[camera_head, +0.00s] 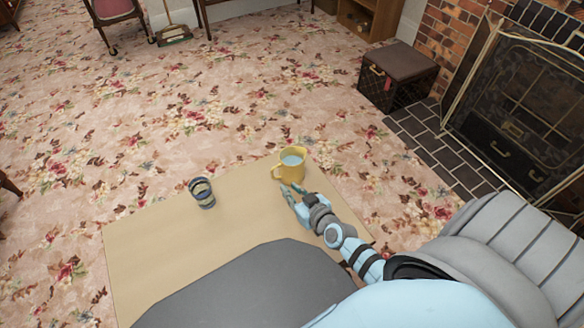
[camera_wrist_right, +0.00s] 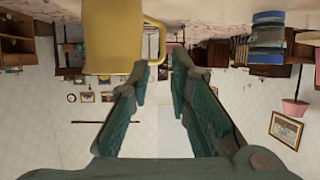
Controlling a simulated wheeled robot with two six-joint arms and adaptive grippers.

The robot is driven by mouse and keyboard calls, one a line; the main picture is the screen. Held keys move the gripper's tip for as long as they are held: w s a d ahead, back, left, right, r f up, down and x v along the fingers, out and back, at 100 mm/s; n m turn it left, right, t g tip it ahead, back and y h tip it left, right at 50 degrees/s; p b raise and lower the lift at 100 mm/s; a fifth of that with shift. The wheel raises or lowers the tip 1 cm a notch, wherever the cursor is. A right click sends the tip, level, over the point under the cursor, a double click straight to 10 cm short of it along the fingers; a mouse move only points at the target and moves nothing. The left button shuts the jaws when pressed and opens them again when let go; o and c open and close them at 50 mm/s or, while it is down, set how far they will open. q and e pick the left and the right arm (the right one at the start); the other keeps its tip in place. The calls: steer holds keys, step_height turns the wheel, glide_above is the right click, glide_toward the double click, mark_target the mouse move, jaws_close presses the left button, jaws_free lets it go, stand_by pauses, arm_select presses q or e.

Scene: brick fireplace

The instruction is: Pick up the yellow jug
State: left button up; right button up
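The yellow jug (camera_head: 293,173) stands upright near the far right edge of the tan table, with a pale blue inside and its handle on the left. My right gripper (camera_head: 292,191) is just on the near side of it. The right wrist view is upside down and shows the jug (camera_wrist_right: 112,40) large at the top. Its handle lies just beyond the gap between the two fingertips (camera_wrist_right: 160,68), which are apart with nothing between them. I cannot tell whether a fingertip touches the jug. My left gripper is not in view.
The tan table (camera_head: 150,240) also holds a dark striped cup (camera_head: 202,193) left of the jug; it shows blue in the right wrist view (camera_wrist_right: 267,42). The tabletop between cup and jug is clear. A dark box (camera_head: 398,75) and a brick fireplace (camera_head: 520,95) stand farther off.

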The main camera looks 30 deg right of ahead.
mark_target(272, 175)
steer(key=b+x, duration=0.2)
steer(key=x, duration=0.5)
steer(key=shift+s+a+f+b, duration=0.1)
steer(key=shift+f+b, duration=0.1)
steer(key=shift+b, duration=0.1)
steer(key=shift+w+f, duration=0.1)
steer(key=shift+w, duration=0.2)
steer(key=b+x, duration=0.3)
steer(key=x, duration=0.1)
steer(key=shift+w+a+f, duration=0.1)
steer(key=shift+w+a, duration=0.1)
steer(key=shift+w, duration=0.2)
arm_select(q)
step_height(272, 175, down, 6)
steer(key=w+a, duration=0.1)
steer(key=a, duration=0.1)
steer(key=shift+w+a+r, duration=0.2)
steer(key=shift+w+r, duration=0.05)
arm_select(e)
jaws_close()
steer(key=shift+r, duration=0.2)
